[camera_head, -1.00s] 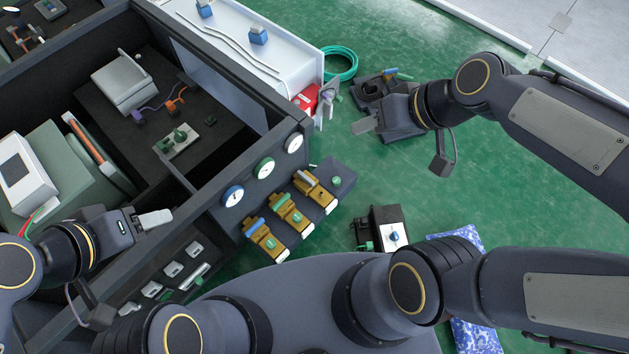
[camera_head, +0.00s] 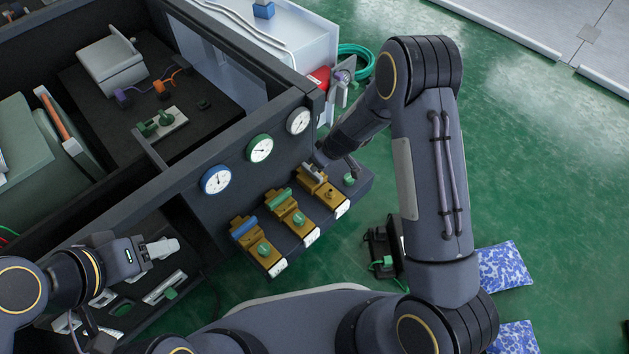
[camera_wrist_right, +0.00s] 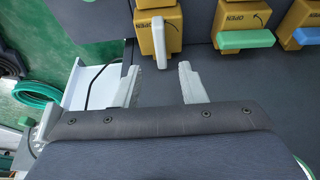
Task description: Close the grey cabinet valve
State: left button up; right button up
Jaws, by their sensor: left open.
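The grey-handled valve (camera_head: 312,172) is a brass-coloured block at the right end of a row on the dark cabinet's front shelf. In the right wrist view its grey handle (camera_wrist_right: 160,42) points along the block toward my right gripper, while the green and blue handles lie crosswise. My right gripper (camera_wrist_right: 160,80) is open and empty, its two fingers apart just short of the handle's tip, one on either side of its line. In the head view my right arm hides most of that gripper. My left gripper (camera_head: 162,248) is open, away from the valve at lower left.
Beside it stand a green-handled valve (camera_head: 292,212) and a blue-handled valve (camera_head: 256,243). A green hose coil (camera_head: 357,62) lies behind my right arm.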

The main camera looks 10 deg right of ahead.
aim_at(312, 173)
jog(key=b+x, duration=0.2)
jog(key=x, duration=0.6)
jog(key=shift+s+f+b, duration=0.1)
jog(key=shift+f+b, duration=0.1)
jog(key=shift+b, duration=0.2)
grip_shut()
